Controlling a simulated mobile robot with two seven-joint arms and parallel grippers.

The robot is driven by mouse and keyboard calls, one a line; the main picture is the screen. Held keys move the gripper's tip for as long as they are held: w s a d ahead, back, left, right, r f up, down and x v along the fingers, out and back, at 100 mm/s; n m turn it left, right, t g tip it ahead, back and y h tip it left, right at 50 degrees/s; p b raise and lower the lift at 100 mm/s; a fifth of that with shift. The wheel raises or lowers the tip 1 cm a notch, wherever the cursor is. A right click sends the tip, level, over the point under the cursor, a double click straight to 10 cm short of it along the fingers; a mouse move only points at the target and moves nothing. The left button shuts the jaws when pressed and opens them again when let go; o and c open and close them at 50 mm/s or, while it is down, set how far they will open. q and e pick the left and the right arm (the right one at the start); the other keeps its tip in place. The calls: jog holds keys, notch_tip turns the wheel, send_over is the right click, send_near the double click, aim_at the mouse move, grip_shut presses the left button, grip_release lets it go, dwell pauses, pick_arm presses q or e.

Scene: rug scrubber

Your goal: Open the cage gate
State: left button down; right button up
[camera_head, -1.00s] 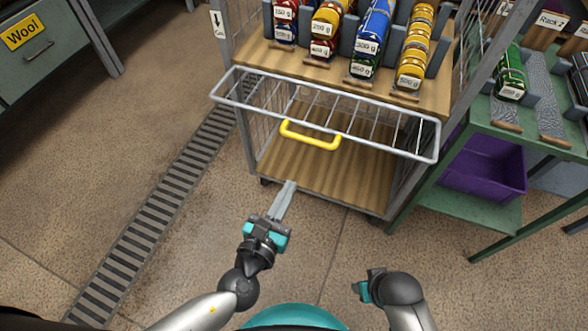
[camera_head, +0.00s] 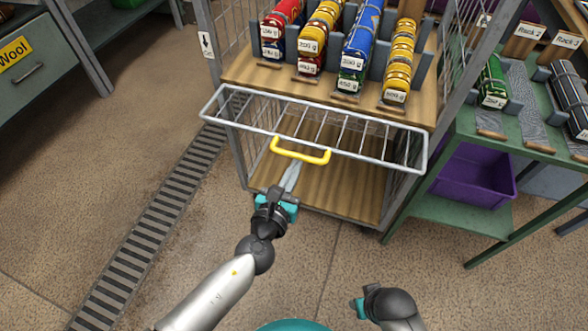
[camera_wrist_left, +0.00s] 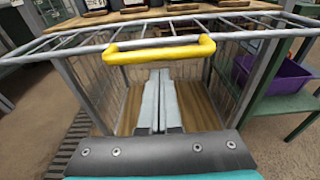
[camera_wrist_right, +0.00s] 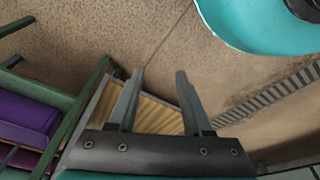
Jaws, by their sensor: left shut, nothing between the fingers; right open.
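The cage gate (camera_head: 345,142) is a grey wire frame that sticks out from the front of the cage trolley below its wooden shelf. A yellow handle (camera_head: 301,157) is fixed on its near edge; it also shows in the left wrist view (camera_wrist_left: 160,51). My left gripper (camera_head: 292,176) is shut and empty, its fingertips just below and in front of the handle. In the left wrist view the left fingers (camera_wrist_left: 162,85) point towards the handle, with no clear contact. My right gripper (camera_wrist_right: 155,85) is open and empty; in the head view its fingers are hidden.
Yarn rolls (camera_head: 345,45) stand on the trolley's upper shelf. A green rack (camera_head: 470,215) with a purple bin (camera_head: 475,175) is close on the right. A floor grate (camera_head: 150,225) runs along the left. The floor before the trolley is clear.

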aim_at(294, 153)
pick_arm(q)
jog(key=shift+r, duration=0.4)
pick_arm(e)
jog(key=shift+s+d+f, duration=0.15)
jog(key=shift+s+f, duration=0.15)
jog(key=shift+f, duration=0.3)
pick_arm(q)
jog(key=shift+r+p, duration=0.1)
jog(key=shift+p, duration=0.2)
